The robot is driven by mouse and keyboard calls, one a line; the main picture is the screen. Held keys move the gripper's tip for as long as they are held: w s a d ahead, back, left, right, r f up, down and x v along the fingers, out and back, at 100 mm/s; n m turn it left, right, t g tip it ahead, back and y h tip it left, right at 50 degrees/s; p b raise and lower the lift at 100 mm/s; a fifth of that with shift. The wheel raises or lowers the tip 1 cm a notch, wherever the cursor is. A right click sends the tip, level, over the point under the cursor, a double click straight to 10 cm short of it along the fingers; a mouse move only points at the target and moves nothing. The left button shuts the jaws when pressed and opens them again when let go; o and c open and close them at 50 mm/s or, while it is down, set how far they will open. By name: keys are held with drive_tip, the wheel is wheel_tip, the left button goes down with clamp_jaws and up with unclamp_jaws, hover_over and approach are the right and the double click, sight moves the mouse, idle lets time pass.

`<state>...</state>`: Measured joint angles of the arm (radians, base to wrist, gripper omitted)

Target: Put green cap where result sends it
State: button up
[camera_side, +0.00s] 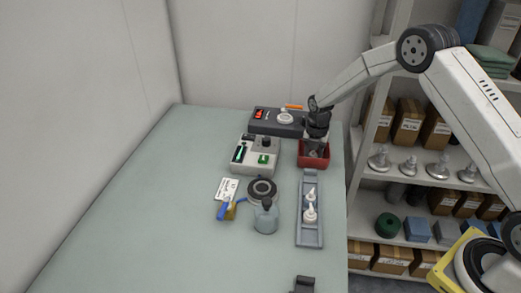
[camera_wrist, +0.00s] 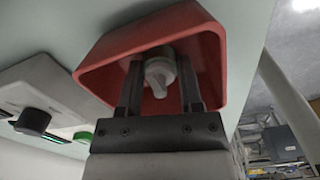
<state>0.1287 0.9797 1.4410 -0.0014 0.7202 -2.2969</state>
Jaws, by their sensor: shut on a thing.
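My gripper (camera_wrist: 160,85) points down into the red bin (camera_wrist: 205,50) at the back right of the table. It is shut on a pale grey-white cap (camera_wrist: 158,72) with a nozzle, which sits between the fingers inside the bin's walls. No green shows on this cap. In the side view my gripper (camera_side: 316,148) hides most of the inside of the red bin (camera_side: 313,163). The dark tester (camera_side: 272,121) behind it has a small red lit display (camera_side: 259,114), too small to read, and a white round piece (camera_side: 285,117) on top.
A grey control box (camera_side: 255,153) with a green button (camera_side: 263,159) stands left of the bin. A grey tray (camera_side: 309,232) with white nozzle caps (camera_side: 310,212) lies in front. A clear bottle (camera_side: 266,217), a dark ring (camera_side: 262,190) and a label card (camera_side: 227,188) are nearby. The left of the table is clear.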

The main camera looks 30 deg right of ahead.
drive_tip(key=shift+f, duration=0.1)
drive_tip(key=o, duration=0.8)
wheel_tip(320, 180, up, 13)
drive_tip(key=shift+f, duration=0.15)
idle(0.8)
drive_tip(key=s+a+m+t, duration=0.1)
drive_tip(key=s+a+m, duration=0.2)
drive_tip(key=s+m, duration=0.9)
drive_tip(key=s+a+r+m+t, duration=0.1)
drive_tip(key=s+a+m, duration=0.2)
drive_tip(key=s+m, duration=0.9)
drive_tip(key=shift+a+m+t, duration=0.3)
drive_tip(key=shift+a+m, duration=0.1)
